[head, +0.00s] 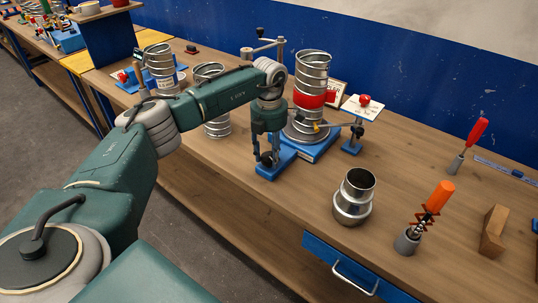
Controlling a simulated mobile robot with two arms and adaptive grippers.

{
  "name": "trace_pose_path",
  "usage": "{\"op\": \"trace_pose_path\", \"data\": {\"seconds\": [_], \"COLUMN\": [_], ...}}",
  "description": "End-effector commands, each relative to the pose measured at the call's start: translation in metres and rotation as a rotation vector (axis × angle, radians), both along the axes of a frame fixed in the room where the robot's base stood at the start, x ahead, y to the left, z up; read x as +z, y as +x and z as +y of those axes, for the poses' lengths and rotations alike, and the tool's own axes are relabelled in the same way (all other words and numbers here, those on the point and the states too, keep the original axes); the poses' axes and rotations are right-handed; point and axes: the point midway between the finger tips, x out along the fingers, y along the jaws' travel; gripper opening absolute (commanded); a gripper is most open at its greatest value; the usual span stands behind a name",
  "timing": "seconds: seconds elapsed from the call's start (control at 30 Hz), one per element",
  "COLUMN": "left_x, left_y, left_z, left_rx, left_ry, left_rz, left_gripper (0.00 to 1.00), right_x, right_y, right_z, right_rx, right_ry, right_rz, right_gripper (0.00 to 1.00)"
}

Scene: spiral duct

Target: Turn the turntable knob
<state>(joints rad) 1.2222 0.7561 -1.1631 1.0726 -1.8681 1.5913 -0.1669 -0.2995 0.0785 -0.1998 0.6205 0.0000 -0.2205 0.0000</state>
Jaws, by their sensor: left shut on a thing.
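The turntable (318,150) is a blue base with a round metal plate on the workbench. A spiral metal duct with a red band (309,98) stands upright on it. A dark knob (268,158) sits at the front left of the blue base. My left gripper (266,155) reaches down from above and is shut on the knob; its fingers hide much of it. My right gripper is not in view.
A metal duct collar (353,197) stands on the wooden bench (400,165) right of the turntable. An orange-handled tool (432,208), a wooden block (494,230) and a red-handled tool (470,142) are further right. A red button (364,101) on a stand is close behind.

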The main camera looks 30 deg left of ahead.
Motion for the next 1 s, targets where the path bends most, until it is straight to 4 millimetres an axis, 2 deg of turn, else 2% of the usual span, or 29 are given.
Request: {"op": "trace_pose_path", "data": {"seconds": [0.2,0.5,1.0], "left_x": [0.0019,0.0022,0.0025], "left_y": [0.0013,0.0016,0.002], "left_z": [0.0005,0.0005,0.0005], "left_rx": [0.185,0.361,0.44], "left_ry": [0.0,0.0,0.0], "left_rz": [-0.004,-0.005,-0.007], "left_gripper": [0.15,0.15,0.15], "right_x": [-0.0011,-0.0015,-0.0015], "right_y": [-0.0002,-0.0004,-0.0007], "right_z": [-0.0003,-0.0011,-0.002], "right_rx": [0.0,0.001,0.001], "right_ry": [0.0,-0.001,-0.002], "right_rz": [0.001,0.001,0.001], "right_gripper": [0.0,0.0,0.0]}}
